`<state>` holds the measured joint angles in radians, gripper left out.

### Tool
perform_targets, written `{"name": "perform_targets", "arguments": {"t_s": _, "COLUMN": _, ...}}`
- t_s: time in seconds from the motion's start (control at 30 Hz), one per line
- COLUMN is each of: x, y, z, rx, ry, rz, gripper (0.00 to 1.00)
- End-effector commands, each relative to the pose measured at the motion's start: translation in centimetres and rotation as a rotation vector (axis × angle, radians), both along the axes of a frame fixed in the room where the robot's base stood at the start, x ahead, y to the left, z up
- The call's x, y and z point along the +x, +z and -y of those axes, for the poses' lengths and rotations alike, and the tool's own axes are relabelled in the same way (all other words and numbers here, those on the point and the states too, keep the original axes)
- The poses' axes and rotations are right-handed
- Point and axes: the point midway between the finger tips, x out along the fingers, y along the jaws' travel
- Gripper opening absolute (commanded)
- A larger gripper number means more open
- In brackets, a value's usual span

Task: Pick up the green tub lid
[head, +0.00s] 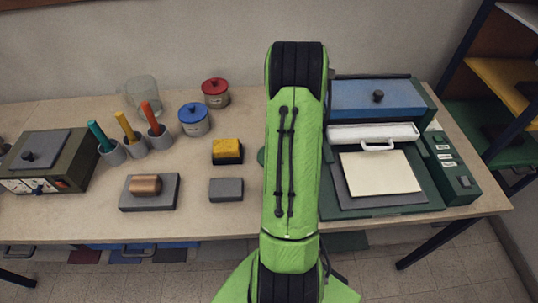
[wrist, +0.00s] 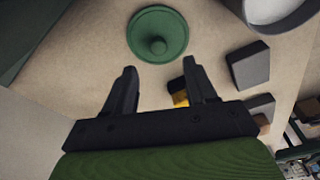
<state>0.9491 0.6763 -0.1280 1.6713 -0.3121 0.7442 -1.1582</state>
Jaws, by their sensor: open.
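The green tub lid (wrist: 172,42) is a round disc with a small knob in its middle, lying on the table in the wrist view. In the head view only a small green sliver (head: 261,157) of what looks like it shows at the left edge of my arm. My gripper (wrist: 160,72) is open and empty, with its two dark fingers pointing toward the lid. The lid lies just beyond the fingertips, apart from them. In the head view my arm hides my gripper.
A yellow-topped block (head: 227,148) and a grey block (head: 226,189) sit left of my arm. Blue (head: 194,124) and red-lidded (head: 215,97) tubs stand behind. A green machine (head: 440,170) fills the right side. A pale round container (wrist: 285,20) shows at the wrist view's top right.

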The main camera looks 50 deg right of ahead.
Motion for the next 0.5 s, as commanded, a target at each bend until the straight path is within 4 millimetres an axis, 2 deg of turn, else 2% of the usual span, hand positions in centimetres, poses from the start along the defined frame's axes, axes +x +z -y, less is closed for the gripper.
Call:
{"name": "perform_targets", "arguments": {"t_s": 0.03, "x": 0.1, "y": -1.4, "z": -0.2, "rx": 0.004, "ry": 0.001, "rz": -0.003, "gripper": 0.56}}
{"name": "perform_targets", "arguments": {"t_s": 0.1, "x": 0.3, "y": -2.6, "z": -0.2, "rx": 0.002, "ry": 0.0, "rz": -0.003, "gripper": 0.56}}
{"name": "perform_targets", "arguments": {"t_s": 0.27, "x": 0.7, "y": -4.3, "z": -0.2, "rx": 0.002, "ry": 0.0, "rz": -0.002, "gripper": 0.56}}
{"name": "perform_targets", "arguments": {"t_s": 0.5, "x": 1.4, "y": -8.4, "z": -0.3, "rx": 0.002, "ry": -0.001, "rz": -0.002, "gripper": 0.56}}
